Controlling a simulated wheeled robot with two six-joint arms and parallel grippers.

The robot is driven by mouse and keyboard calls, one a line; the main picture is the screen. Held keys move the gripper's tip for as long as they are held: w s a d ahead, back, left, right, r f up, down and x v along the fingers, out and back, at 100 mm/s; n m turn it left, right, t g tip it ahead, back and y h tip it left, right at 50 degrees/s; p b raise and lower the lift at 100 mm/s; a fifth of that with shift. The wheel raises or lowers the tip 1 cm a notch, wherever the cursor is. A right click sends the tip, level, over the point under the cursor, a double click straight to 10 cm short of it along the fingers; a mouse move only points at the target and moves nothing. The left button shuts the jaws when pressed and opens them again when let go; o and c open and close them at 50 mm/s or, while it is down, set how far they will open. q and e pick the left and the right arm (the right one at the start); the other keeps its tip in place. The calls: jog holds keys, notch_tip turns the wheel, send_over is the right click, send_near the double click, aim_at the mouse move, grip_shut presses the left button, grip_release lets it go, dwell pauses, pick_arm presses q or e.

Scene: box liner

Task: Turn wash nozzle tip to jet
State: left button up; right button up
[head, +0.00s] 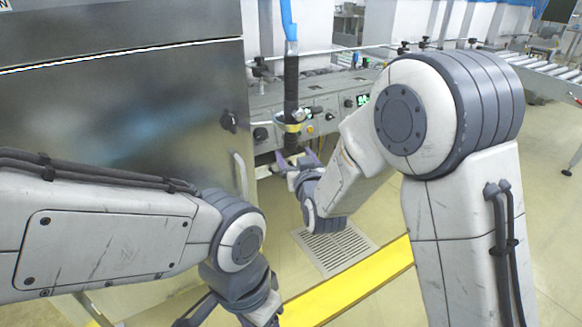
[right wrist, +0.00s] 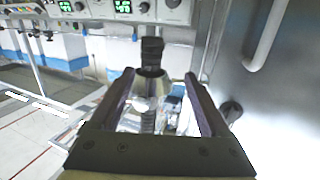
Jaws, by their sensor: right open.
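The wash nozzle (head: 291,95) hangs upright on a blue hose (head: 288,20) in the head view. It has a long black body and a yellow ring (head: 292,128); its dark lower end is partly hidden by my gripper. My right gripper (head: 297,160) is open at that lower end, with its purplish fingers spread. In the right wrist view, a black part (right wrist: 151,52) and a pale metallic part stand between the open fingers (right wrist: 158,90), with gaps on both sides. My left gripper (head: 225,312) is at the bottom edge of the head view, mostly cut off.
A large steel cabinet (head: 120,110) with a knob and a vertical handle (head: 240,176) stands close on the left. A control panel (head: 340,100) with green displays is behind the nozzle. A floor grate (head: 336,250) and yellow stripe lie below. A roller conveyor (head: 540,66) is back right.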

aim_at(292, 145)
pick_arm(q)
notch_tip(292, 145, down, 5)
jog(key=b, duration=0.3)
jog(key=shift+b, duration=0.3)
pick_arm(e)
jog(key=shift+t, duration=0.5)
jog(key=x, duration=0.3)
jog(key=d+f+x, duration=0.1)
jog(key=x, duration=0.3)
jog(key=f+x, duration=0.1)
jog(key=x, duration=0.3)
jog(key=shift+w+d, duration=0.1)
jog(key=shift+w, duration=0.15)
jog(key=shift+c, duration=0.3)
grip_shut()
